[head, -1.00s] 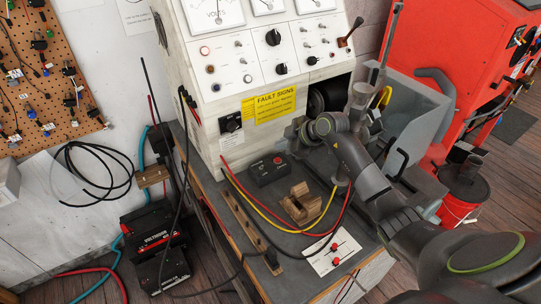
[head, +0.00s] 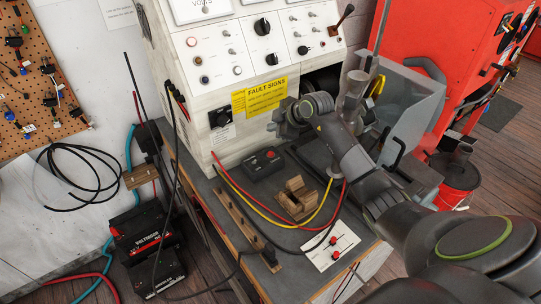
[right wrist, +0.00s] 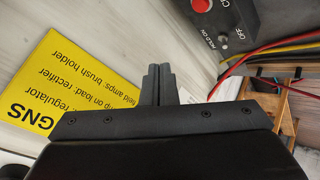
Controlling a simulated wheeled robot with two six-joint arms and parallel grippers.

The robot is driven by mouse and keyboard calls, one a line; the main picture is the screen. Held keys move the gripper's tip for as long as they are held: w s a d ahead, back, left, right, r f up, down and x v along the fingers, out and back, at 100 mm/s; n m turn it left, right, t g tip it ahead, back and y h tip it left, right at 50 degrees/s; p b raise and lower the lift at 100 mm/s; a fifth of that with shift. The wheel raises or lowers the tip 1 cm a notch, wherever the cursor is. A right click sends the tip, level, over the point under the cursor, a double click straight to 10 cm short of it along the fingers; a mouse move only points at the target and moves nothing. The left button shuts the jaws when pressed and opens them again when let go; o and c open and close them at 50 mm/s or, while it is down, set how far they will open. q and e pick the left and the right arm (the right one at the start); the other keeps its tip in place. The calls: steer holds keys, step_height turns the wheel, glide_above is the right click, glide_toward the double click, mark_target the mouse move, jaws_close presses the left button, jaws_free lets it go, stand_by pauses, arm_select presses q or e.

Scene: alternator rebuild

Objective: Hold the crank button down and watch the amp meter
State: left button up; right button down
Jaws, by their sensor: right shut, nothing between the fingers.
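A black box (head: 264,164) with a red button (head: 270,154) sits on the dark bench top, in front of the white test panel. In the right wrist view the red button (right wrist: 203,5) shows at the top edge, beside a toggle marked OFF. My right gripper (right wrist: 158,72) is shut and empty, in front of the yellow sign and apart from the button. In the head view my right gripper (head: 282,118) is by the panel's lower front, above and behind the box. The meters are cut off at the top; no amp reading shows. My left gripper is out of view.
A yellow fault signs card (head: 266,97) is on the panel. A wooden block (head: 297,198) and red and yellow cables lie in front of the box. A white plate with red terminals (head: 331,246) is at the bench's front. A red bucket (head: 455,181) stands right.

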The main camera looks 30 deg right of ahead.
steer(key=b, duration=0.5)
glide_above(271, 154)
steer(key=f, duration=0.6)
steer(key=shift+s+d+f, duration=0.1)
steer(key=shift+s+d, duration=0.15)
steer(key=shift+s, duration=0.05)
steer(key=shift+f+b, duration=0.4)
steer(key=shift+f, duration=0.3)
stand_by(0.6)
steer(key=shift+f, duration=0.45)
steer(key=shift+f, duration=0.45)
stand_by(1.7)
stand_by(2.3)
steer(key=shift+r+p, duration=0.9)
steer(key=shift+p, duration=0.15)
